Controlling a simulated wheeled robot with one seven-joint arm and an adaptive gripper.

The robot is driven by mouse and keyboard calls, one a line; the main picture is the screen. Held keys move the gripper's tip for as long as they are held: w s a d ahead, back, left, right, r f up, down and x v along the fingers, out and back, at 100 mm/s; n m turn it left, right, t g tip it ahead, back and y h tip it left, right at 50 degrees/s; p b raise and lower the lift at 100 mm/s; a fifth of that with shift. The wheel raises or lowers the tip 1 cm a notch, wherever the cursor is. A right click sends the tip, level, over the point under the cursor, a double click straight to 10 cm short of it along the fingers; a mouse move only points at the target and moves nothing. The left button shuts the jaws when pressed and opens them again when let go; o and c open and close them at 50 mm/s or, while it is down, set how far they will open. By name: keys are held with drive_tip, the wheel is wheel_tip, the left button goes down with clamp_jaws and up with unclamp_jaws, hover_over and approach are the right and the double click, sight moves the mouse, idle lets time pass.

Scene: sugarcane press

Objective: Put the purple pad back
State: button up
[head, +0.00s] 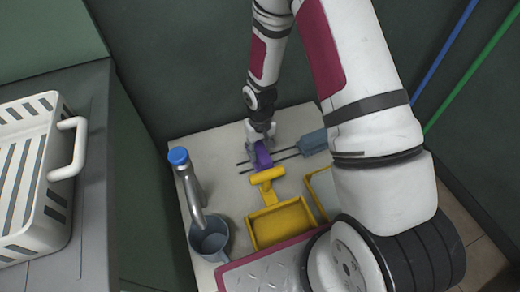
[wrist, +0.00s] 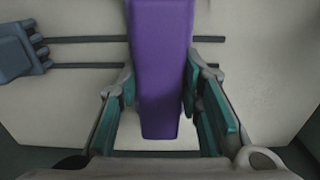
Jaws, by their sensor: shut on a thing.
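The purple pad (head: 263,156) is at the back of the pale table in the head view, by two dark parallel rods (head: 285,154). It fills the middle of the wrist view (wrist: 161,60), standing out in front of the rods (wrist: 85,40). My gripper (head: 260,137) is shut on the pad, with one teal-lined finger on each side of it in the wrist view (wrist: 160,100). The pad hides part of the rods. I cannot tell whether the pad touches the rods or the table.
A grey-blue block (head: 313,142) sits at the rods' right end. A yellow tray with a T-shaped handle (head: 282,224) lies in front of the pad. A grey pitcher (head: 209,238) stands below a blue-capped spout (head: 188,178). A white basket (head: 36,175) is on the left counter.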

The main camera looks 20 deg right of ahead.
drive_tip(key=shift+f+b, duration=0.3)
drive_tip(key=shift+f, duration=0.05)
drive_tip(key=o, duration=1)
